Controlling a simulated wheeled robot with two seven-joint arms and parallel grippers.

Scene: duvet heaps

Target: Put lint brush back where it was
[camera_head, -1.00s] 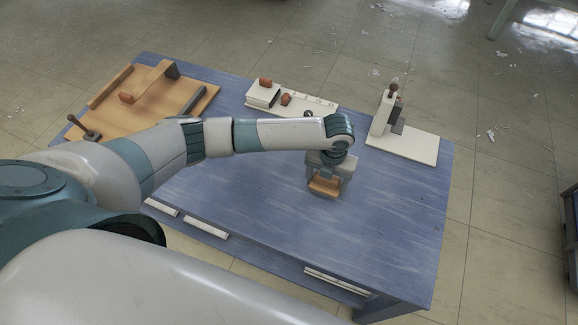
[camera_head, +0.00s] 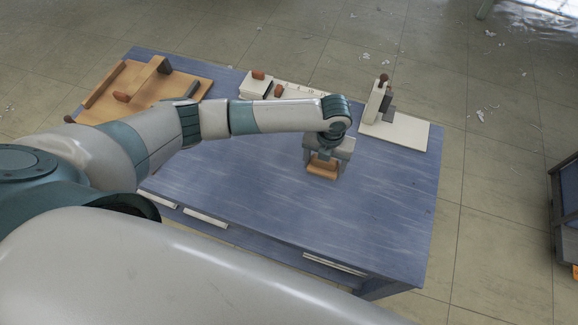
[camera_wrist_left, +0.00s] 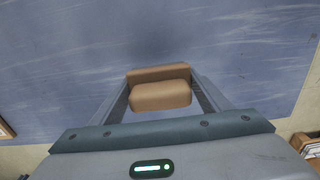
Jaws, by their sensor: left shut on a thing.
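My left gripper (camera_head: 322,166) is shut on a wooden, orange-brown block-like piece, which I take to be the lint brush (camera_head: 323,168). It is over the middle right of the blue table (camera_head: 270,215). In the left wrist view the brush (camera_wrist_left: 160,94) sits between the two fingers, a rounded block with a flat bar behind it. I cannot tell whether it touches the table top. My right gripper is not in view.
A wooden board (camera_head: 145,88) with raised bars lies at the back left, partly behind my arm. A white block fixture (camera_head: 257,87) stands at the back middle, and a white stand (camera_head: 400,130) at the back right. The front right table top is clear.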

